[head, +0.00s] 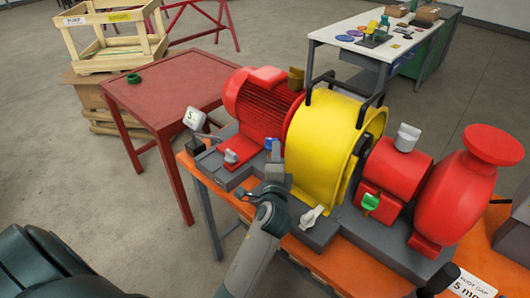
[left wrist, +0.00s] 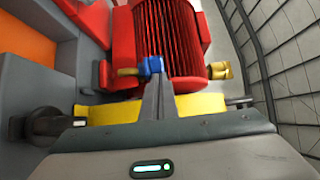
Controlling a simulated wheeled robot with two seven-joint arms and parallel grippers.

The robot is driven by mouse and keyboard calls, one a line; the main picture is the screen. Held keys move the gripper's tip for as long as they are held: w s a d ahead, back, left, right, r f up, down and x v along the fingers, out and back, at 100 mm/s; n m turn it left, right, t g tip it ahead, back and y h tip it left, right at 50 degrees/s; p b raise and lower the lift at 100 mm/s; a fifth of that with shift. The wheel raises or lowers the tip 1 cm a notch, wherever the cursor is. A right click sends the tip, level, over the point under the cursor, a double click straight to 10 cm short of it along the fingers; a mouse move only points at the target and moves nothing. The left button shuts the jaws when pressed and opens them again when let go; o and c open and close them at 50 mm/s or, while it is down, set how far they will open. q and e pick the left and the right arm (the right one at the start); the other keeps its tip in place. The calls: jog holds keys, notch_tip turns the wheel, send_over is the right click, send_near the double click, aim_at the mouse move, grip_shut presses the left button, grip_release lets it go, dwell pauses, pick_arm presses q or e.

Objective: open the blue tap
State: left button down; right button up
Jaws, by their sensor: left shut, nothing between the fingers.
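The blue tap (head: 268,143) is a small blue handle low in front of the red finned motor (head: 262,105), left of the yellow guard (head: 325,130). It also shows in the left wrist view (left wrist: 152,66), in front of the motor's fins. My left gripper (head: 274,168) is shut and empty. Its fingertips (left wrist: 158,84) lie right at the blue handle in the picture. I cannot tell whether they touch it. The gripper partly hides the tap in the head view. My right gripper is not in view.
A green tap (head: 370,201) and a pale lever (head: 312,214) stand right of my left gripper. A red-based lever (head: 231,156) and a pale block on a stalk (head: 195,118) stand left. The red table (head: 165,95) is mostly bare, with a green ring (head: 134,78).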

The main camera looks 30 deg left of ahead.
pick_arm(q)
jog(key=shift+w+d, duration=0.2)
jog(key=shift+w, duration=0.05)
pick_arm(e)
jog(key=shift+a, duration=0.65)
pick_arm(q)
jog(key=shift+w, duration=0.1)
jog(key=shift+w+d, duration=0.1)
jog(key=shift+d, duration=0.05)
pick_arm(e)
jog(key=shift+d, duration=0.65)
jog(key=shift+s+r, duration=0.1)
